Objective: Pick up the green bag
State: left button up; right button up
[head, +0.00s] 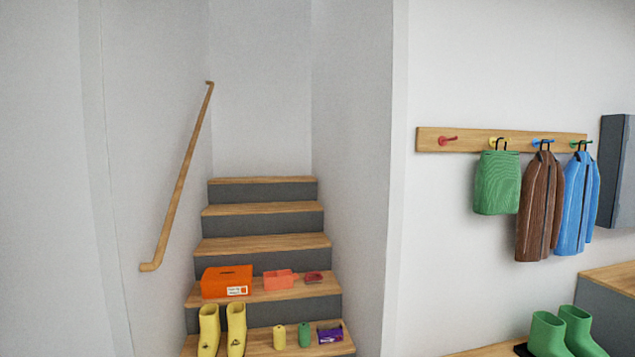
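The green bag (497,184) hangs by a dark hook-shaped loop from the yellow peg (497,142) of a wooden coat rack (432,139) on the right-hand wall in the head view. It is upright and its front is unobstructed. A brown jacket (538,205) hangs just to its right, close beside it. Neither of my grippers is in view.
A blue jacket (577,205) hangs right of the brown one. The red peg (448,140) is empty. Green boots (563,332) stand below at right. Stairs at left hold an orange box (227,281), yellow boots (222,329) and small items. A handrail (183,170) runs along the left wall.

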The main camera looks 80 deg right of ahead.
aim_at(498, 179)
jog(key=z, duration=3.9)
